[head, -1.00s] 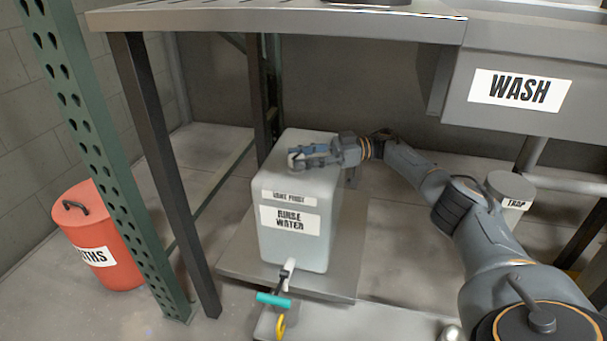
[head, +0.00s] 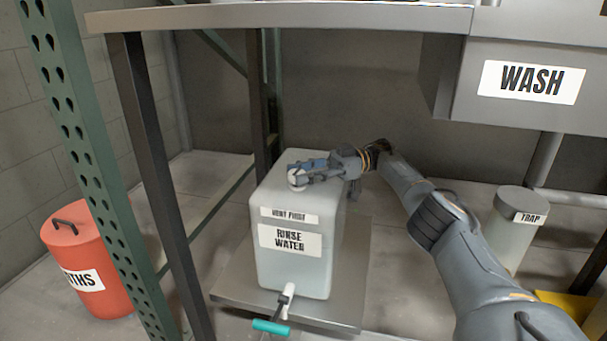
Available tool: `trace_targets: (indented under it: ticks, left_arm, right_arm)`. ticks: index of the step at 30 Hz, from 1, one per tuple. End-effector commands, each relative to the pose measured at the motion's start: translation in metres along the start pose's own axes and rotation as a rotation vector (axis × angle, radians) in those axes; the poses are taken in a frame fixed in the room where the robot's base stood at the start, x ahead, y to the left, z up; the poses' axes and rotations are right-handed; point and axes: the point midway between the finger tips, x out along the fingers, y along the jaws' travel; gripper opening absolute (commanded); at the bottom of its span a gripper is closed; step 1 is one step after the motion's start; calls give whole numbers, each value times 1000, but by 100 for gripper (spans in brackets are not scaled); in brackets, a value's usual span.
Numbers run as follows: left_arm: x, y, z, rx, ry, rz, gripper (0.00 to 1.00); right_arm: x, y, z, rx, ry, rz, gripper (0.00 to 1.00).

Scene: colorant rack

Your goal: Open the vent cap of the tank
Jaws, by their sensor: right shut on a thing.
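The tank (head: 292,272) is a pale, translucent block labelled "RINSE WATER" and "VENT FIRST". It stands upright on a low metal shelf under the bench. A small round whitish vent cap (head: 297,179) is at the front left of its top. My right gripper (head: 301,172) reaches in from the right, low over the tank top, and its fingers are shut on the cap. The fingers hide part of the cap, and I cannot tell whether it is loose or seated. A spigot with a teal handle (head: 271,327) is at the tank's lower front. My left gripper is out of view.
A steel bench top (head: 290,18) runs above the tank. A green perforated post (head: 90,150) and a dark leg stand to the left. A red bin (head: 92,262) is at the far left. A "TRAP" container (head: 512,230) stands at the right, below the "WASH" basin (head: 545,75).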

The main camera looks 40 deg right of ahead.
Motion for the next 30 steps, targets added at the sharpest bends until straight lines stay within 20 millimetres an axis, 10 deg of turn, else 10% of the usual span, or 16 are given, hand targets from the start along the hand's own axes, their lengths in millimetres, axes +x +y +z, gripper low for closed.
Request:
trace_targets:
  ticks: [1, 2, 5, 17, 30]
  left_arm:
    - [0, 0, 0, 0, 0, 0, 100]
    - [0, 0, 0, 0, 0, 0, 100]
    - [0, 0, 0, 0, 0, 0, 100]
    - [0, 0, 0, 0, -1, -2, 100]
    - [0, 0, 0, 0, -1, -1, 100]
  right_arm:
    - [1, 1, -1, -1, 1, 2, 6]
    - [1, 1, -1, -1, 1, 2, 44]
    - [1, 1, 0, -1, 1, 1, 61]
    - [0, 0, -8, -3, 1, 0, 61]
    - [1, 1, -85, -3, 1, 0, 61]
